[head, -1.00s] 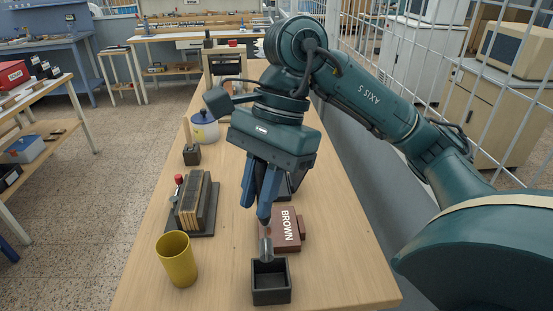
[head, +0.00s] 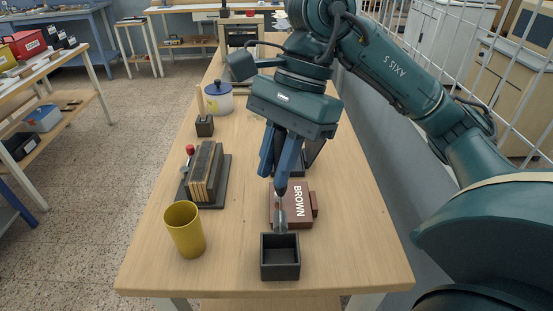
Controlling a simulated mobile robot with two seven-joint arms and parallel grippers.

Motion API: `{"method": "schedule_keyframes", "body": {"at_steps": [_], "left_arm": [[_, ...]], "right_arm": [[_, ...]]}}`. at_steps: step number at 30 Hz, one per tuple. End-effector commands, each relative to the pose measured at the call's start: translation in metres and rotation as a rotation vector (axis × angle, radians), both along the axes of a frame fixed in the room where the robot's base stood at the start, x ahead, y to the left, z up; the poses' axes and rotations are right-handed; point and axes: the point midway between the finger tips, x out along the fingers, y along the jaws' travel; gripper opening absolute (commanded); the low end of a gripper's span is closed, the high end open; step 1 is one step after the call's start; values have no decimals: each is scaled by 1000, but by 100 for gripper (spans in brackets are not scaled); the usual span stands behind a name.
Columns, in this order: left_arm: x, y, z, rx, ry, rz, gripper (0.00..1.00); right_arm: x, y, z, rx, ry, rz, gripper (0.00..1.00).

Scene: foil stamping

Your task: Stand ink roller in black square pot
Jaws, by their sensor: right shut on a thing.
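The black square pot (head: 281,272) stands open-topped near the front edge of the wooden table. My right gripper (head: 281,180) points down and is shut on the ink roller (head: 281,215). The roller hangs roughly upright, its grey roller end down and its upper part hidden between the blue fingers. In the picture its lower end meets the pot's back rim. I cannot tell whether it is over the opening or touches the rim. My left gripper is not in view.
A brown box marked BROWN (head: 304,206) lies just behind the pot. A yellow cup (head: 185,232) stands to the left. A rack of upright slabs (head: 207,173) and a blue-lidded white jar (head: 218,99) stand farther back. The table (head: 228,257) is clear between cup and pot.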

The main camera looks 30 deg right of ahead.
Motion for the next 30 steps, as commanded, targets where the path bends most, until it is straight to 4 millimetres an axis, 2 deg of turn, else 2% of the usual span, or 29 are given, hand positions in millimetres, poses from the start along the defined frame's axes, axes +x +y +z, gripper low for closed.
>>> {"method": "schedule_keyframes", "body": {"at_steps": [1, 19, 30], "left_arm": [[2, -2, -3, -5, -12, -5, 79], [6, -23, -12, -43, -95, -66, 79], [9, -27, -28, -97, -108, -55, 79]], "right_arm": [[0, 0, -9, 0, -1, 0, 0], [0, 0, -57, 0, -1, 0, 0], [0, 0, -86, 0, -1, 0, 0]]}}
